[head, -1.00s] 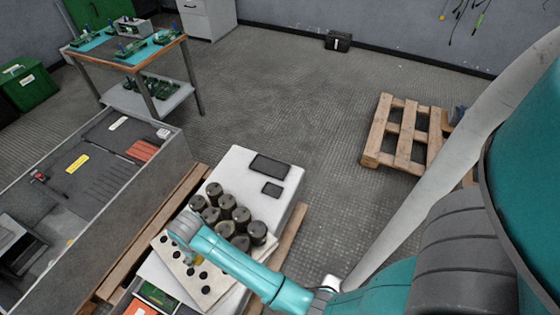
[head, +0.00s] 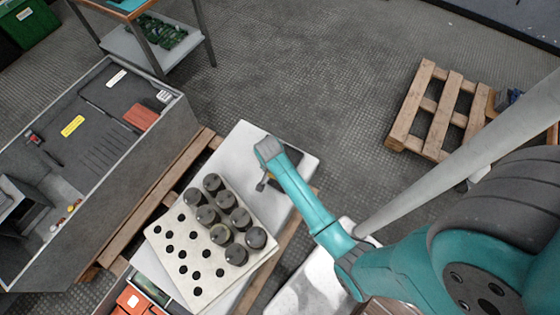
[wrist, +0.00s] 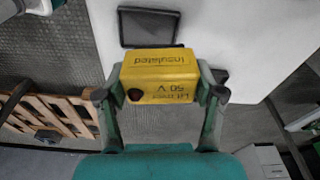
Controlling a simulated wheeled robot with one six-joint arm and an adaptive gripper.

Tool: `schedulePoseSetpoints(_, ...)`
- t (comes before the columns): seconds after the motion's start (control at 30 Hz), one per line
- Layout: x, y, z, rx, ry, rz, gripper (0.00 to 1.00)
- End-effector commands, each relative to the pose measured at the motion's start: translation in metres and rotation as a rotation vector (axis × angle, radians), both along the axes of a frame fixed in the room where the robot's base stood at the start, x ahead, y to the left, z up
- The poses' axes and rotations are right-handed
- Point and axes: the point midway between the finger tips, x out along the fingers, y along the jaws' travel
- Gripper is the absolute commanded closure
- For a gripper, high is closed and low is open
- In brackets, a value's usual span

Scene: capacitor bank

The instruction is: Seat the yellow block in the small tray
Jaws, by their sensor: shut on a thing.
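My gripper (wrist: 160,95) is shut on the yellow block (wrist: 160,64), which bears dark lettering and a dark round spot in the wrist view. A dark rectangular tray (wrist: 148,28) lies on the white surface beyond the block. A second dark piece (wrist: 221,75) shows at the block's right edge, mostly hidden; it may be the small tray. In the head view my arm hides most of both trays.
A pale holed board (head: 160,236) with several dark cylindrical capacitors (head: 220,234) lies on the white tabletop (head: 243,140), left of my gripper. A grey bin (head: 100,160) stands further left. A wooden pallet (head: 428,110) is on the floor at right.

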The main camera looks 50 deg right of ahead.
Motion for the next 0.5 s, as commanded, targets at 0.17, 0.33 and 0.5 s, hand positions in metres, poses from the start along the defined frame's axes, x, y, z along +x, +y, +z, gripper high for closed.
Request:
schedulePoseSetpoints(0.17, -0.013, -0.011, -0.008, -0.007, -0.005, -0.134, 0.79)
schedulePoseSetpoints(0.33, -0.015, -0.013, -0.014, -0.008, -0.006, -0.155, 0.79)
schedulePoseSetpoints(0.5, -0.015, -0.012, -0.027, -0.008, -0.006, -0.152, 0.79)
